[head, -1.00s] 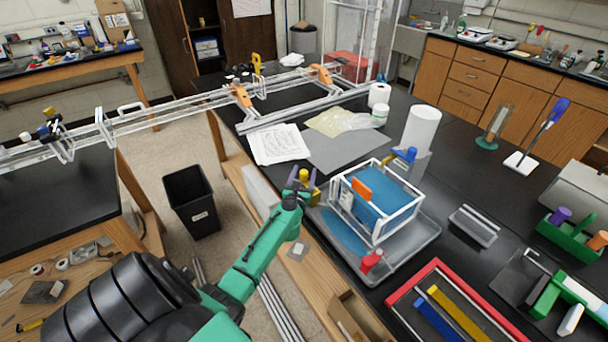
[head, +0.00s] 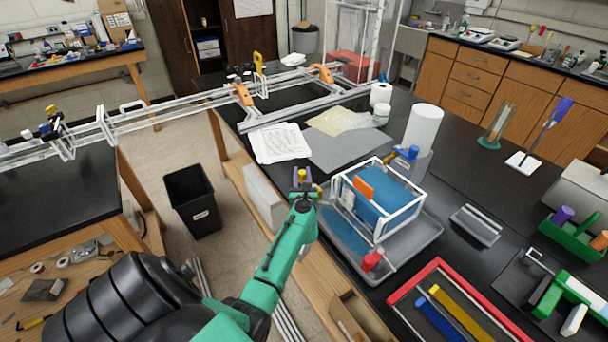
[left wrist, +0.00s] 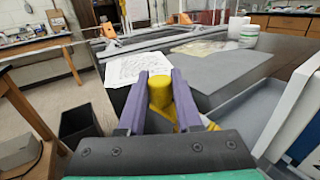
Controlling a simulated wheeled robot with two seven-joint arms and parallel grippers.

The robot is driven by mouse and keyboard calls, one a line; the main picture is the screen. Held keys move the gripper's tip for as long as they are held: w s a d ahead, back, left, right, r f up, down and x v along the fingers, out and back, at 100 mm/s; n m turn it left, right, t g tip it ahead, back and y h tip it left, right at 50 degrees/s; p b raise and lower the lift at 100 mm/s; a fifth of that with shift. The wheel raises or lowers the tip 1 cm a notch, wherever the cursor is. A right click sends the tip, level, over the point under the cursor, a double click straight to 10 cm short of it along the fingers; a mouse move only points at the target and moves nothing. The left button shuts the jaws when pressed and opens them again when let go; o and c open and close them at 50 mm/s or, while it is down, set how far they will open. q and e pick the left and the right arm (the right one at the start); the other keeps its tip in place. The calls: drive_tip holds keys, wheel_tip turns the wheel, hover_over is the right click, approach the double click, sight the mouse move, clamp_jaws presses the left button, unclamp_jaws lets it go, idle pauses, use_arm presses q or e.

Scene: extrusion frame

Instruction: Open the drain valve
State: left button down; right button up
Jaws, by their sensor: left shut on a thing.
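The yellow drain valve handle (head: 302,175) stands at the left edge of the tray that holds the blue-filled, white-framed tank (head: 384,200). My left gripper (head: 304,182) is at this handle, beside the tray's left side. In the left wrist view the yellow handle (left wrist: 160,94) sits between the two purple fingers of my left gripper (left wrist: 160,88), which are shut on it. Its rounded top shows, and more yellow shows below at the right finger. The rest of the valve is hidden by the gripper. My right gripper is not in view.
The grey tray (head: 407,245) holds the tank and a red-capped item (head: 373,260). Papers (head: 280,144) and a grey mat (head: 350,148) lie behind the gripper. A black bin (head: 192,202) stands on the floor to the left. A red frame (head: 460,300) is at front right.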

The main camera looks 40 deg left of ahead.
use_arm(q)
drive_tip(key=shift+s+d+f+n+g+y+b, duration=0.15)
drive_tip(key=shift+s+n+g+y+b, duration=0.1)
drive_tip(key=shift+n+g+y+b, duration=0.25)
drive_tip(key=shift+s+a+f+n+g+y+b, duration=0.1)
drive_tip(key=shift+s+n+g+y+b, duration=0.1)
drive_tip(key=shift+n+g+y+b, duration=0.3)
drive_tip(key=shift+s+r+n+g+y+b, duration=0.15)
drive_tip(key=shift+s+n+g+y+b, duration=0.1)
drive_tip(key=shift+n+g+y+b, duration=0.35)
drive_tip(key=c, duration=0.6)
unclamp_jaws()
